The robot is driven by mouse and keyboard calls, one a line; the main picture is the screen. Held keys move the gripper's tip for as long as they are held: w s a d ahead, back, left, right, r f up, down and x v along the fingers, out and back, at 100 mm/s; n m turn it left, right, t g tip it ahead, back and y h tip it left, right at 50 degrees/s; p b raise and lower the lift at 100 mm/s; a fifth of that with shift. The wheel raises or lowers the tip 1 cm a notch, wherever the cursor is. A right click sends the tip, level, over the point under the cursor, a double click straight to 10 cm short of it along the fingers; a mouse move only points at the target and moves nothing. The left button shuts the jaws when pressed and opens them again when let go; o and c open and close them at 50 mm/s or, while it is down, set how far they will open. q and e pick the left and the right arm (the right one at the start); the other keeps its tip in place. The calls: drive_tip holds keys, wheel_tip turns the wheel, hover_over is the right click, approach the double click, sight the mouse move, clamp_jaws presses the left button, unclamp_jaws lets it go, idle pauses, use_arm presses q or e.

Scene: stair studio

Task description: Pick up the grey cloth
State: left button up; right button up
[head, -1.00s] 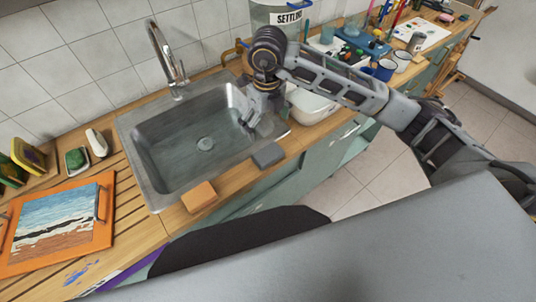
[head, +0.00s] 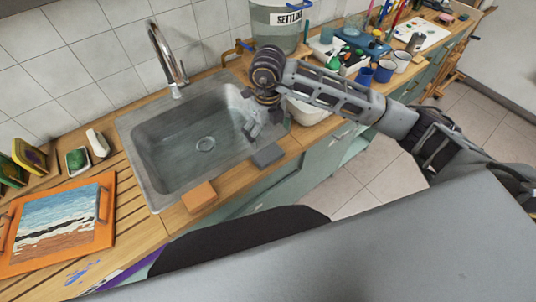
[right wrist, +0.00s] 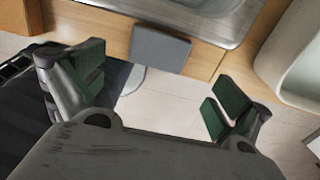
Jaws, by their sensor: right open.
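The grey cloth (head: 267,155) is a small folded pad on the wooden counter strip at the front right of the sink, at the counter's front edge. In the right wrist view the cloth (right wrist: 160,48) lies beyond the fingertips, near the top middle. My right gripper (head: 252,129) is above the sink's right rim, just behind the cloth in the head view. In the right wrist view my right gripper (right wrist: 158,88) has its green-padded fingers wide apart with nothing between them. My left gripper is not in view.
The metal sink (head: 160,196) has a tall tap (head: 170,60) behind it. An orange block (head: 199,197) sits on the front strip left of the cloth. A white basin (head: 306,110) stands right of the gripper. Cups and paint things crowd the counter further right.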

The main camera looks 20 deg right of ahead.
hover_over(268, 153)
drive_tip(key=shift+w+f, duration=0.1)
drive_tip(key=shift+f, duration=2.3)
drive_tip(key=shift+f+p, duration=0.15)
drive_tip(key=shift+p, duration=0.15)
drive_tip(key=shift+f+p, duration=0.45)
drive_tip(key=shift+f, duration=0.5)
drive_tip(key=shift+f+p, duration=0.3)
drive_tip(key=shift+f, duration=1.25)
drive_tip(key=shift+s, duration=0.2)
drive_tip(key=shift+c, duration=0.3)
drive_tip(key=c, duration=0.6)
